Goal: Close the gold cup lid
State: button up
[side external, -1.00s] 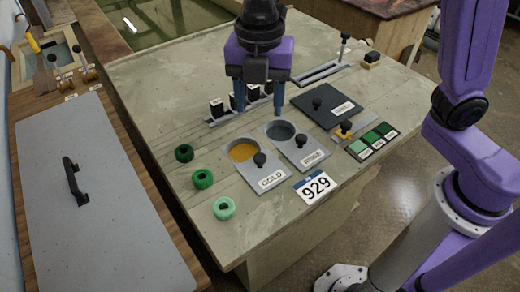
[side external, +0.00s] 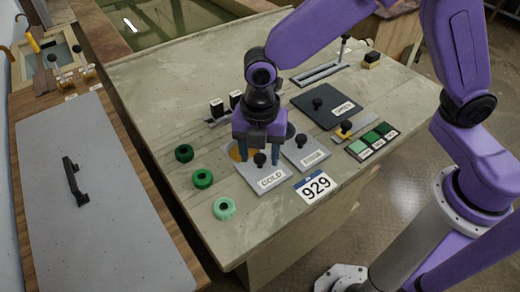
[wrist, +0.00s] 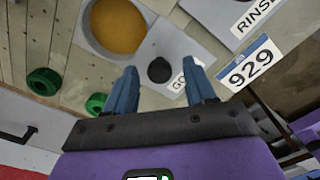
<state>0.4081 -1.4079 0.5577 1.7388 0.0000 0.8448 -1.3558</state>
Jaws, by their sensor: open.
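The gold cup lid (side external: 268,179) is a grey plate with a black knob (side external: 260,159) and a GOLD label. It lies beside the gold cup opening (wrist: 118,25), and the yellow-orange inside of the cup is uncovered in the wrist view. My gripper (side external: 258,158) is open, with its two blue fingers on either side of the knob in the side view. In the wrist view the black knob (wrist: 160,69) appears just ahead of and between the fingertips (wrist: 167,85). I cannot tell whether the fingers touch anything.
The RINSE lid (side external: 304,153) with its black knob lies just to the right. A dark square lid (side external: 325,108) is behind it. Several green rings, one of them at the front (side external: 224,208), sit to the left. A 929 card (side external: 315,187) lies at the front edge.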

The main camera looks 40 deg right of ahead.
grip_shut()
jog(key=w, duration=0.8)
jog(key=shift+w, duration=0.15)
jog(key=shift+r, duration=0.1)
jog(key=shift+c, duration=1)
grip_release()
jog(key=shift+w, duration=0.1)
jog(key=shift+o, duration=1)
notch_tip(320, 180, up, 17)
jog(key=shift+r, duration=0.2)
